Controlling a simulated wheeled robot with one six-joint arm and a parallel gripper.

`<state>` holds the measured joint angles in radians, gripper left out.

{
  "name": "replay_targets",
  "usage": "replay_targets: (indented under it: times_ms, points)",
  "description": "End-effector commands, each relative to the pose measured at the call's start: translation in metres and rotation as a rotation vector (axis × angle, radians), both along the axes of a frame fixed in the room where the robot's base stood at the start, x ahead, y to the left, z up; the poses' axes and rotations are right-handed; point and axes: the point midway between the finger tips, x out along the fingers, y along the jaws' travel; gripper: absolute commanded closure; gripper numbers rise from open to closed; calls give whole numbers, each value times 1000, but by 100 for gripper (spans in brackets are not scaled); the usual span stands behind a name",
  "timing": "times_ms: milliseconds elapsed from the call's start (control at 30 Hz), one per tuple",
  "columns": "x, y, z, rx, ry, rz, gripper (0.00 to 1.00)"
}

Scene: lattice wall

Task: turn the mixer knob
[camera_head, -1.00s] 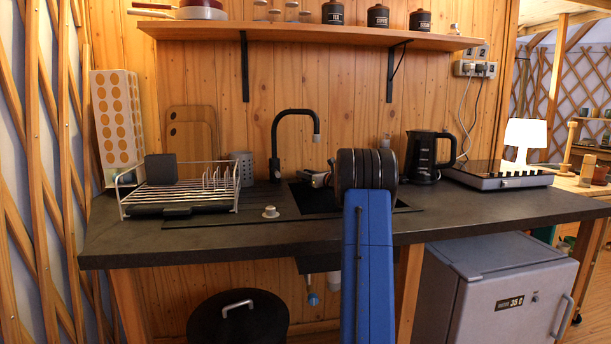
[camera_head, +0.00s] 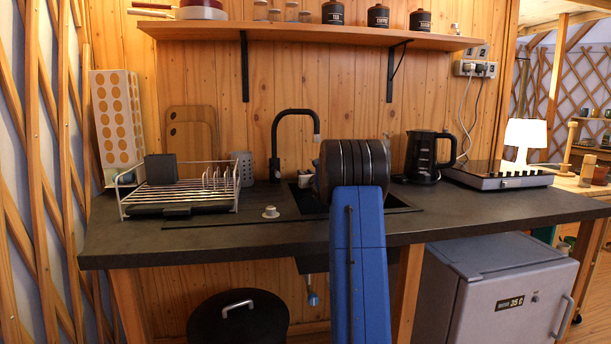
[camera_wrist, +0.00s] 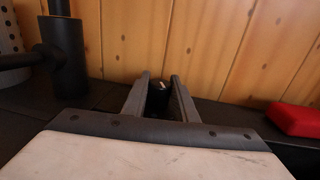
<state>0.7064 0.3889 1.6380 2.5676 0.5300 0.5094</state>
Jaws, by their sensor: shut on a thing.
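The mixer knob (camera_wrist: 157,98) is a small dark upright cylinder in the wrist view, with a pale mark on top. It stands between the two grey fingers of my gripper (camera_wrist: 160,82), which is shut on it. The lower part of the knob is hard to make out against the dark counter. The black mixer tap (camera_head: 275,150) rises behind the sink in the head view. In that view my arm hides the knob and most of my gripper.
A dish rack (camera_head: 180,197) and a small cup (camera_head: 270,212) are on the counter (camera_head: 240,238) to the left. A black kettle (camera_head: 425,158) stands to the right. A red object (camera_wrist: 296,120) lies at the wrist view's right. A shelf (camera_head: 300,36) hangs above.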

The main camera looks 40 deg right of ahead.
Motion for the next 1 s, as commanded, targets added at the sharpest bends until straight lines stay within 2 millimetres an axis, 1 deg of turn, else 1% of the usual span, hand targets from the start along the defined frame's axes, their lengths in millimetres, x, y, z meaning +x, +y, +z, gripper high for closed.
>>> replay_targets:
  times_ms: [33, 300, 333, 367, 400, 767, 867, 1000]
  points:
    - [0, 0, 2, -2, -2, -2, 97]
    - [0, 0, 1, -1, 0, -3, 97]
    - [0, 0, 1, -1, 0, -3, 72]
    - [-1, 0, 1, -1, 0, -3, 65]
    - [0, 0, 1, -1, 0, -3, 56]
    - [-3, 1, 0, 0, 1, -3, 56]
    - [-11, 5, 0, 0, 1, -3, 56]
    - [-30, 13, 0, -1, 0, -4, 56]
